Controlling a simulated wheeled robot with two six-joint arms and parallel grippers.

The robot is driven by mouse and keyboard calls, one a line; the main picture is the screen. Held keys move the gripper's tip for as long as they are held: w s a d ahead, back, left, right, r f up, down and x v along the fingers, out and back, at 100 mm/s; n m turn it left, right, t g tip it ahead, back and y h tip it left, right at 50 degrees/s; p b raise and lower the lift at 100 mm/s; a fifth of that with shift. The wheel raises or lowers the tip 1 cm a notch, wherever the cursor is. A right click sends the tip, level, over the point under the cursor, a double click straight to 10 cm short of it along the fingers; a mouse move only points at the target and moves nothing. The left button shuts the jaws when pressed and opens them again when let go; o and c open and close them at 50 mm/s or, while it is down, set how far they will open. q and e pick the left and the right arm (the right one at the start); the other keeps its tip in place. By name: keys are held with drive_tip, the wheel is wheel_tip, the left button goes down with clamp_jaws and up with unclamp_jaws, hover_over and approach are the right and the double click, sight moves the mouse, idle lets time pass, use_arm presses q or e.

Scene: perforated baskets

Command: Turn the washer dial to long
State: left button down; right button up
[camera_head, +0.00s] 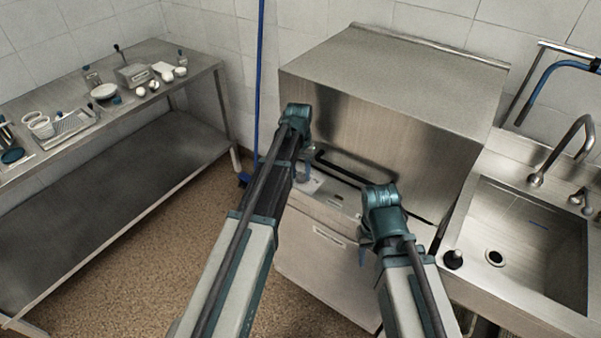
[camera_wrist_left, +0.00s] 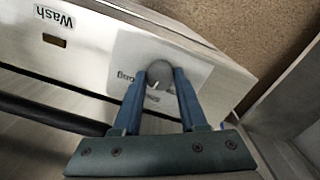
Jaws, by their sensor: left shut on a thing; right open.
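The washer (camera_head: 400,85) is a steel machine with a sloped hood and a control strip (camera_head: 340,200) on its front. Its dial (camera_wrist_left: 159,72) is a small grey round knob on a pale label plate (camera_wrist_left: 128,50) in the left wrist view. The label words appear upside down around the knob; which one the dial points at I cannot tell. My left gripper (camera_wrist_left: 163,76) is shut on the dial, a blue finger on either side. In the head view my left gripper (camera_head: 305,170) mostly hides the dial. My right gripper (camera_head: 363,250) is open and empty in front of the washer.
A "Wash" label (camera_wrist_left: 54,17) with a dark window is on the panel. A black bar handle (camera_head: 345,165) runs across the washer front. A steel sink (camera_head: 520,240) stands right, a steel table (camera_head: 150,90) with small items left. The floor between is clear.

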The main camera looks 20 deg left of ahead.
sight(300, 174)
use_arm(q)
drive_tip(key=m, duration=0.4)
drive_tip(key=shift+m, duration=0.3)
drive_tip(key=m, duration=0.4)
drive_tip(key=shift+m, duration=0.3)
drive_tip(key=shift+c, duration=2.2)
unclamp_jaws()
wheel_tip(300, 174, up, 14)
drive_tip(key=p, duration=1.3)
drive_tip(key=shift+w+p, duration=0.15)
drive_tip(key=shift+p, duration=0.25)
